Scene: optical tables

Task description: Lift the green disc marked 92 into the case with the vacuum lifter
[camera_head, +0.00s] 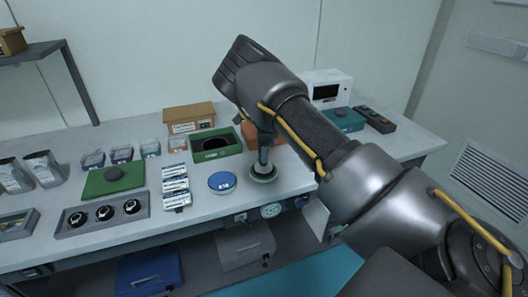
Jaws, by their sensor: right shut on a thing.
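My right gripper (265,122) reaches down over the table and is shut on the vacuum lifter (264,156), which stands upright. The lifter's lower end is at a disc with a green rim (263,178) near the table's front edge. The lifter hides most of its top, so I cannot read a number or tell whether the disc is off the table. An open green case (233,150) with a dark round recess lies behind and to the left of the disc. My left gripper is not in view.
A blue disc (222,181) lies just left of the lifter. White packets (175,186), a tray with several round parts (75,228) and a green block with a dark round top (128,180) lie farther left. A cardboard box (188,112) stands behind the case.

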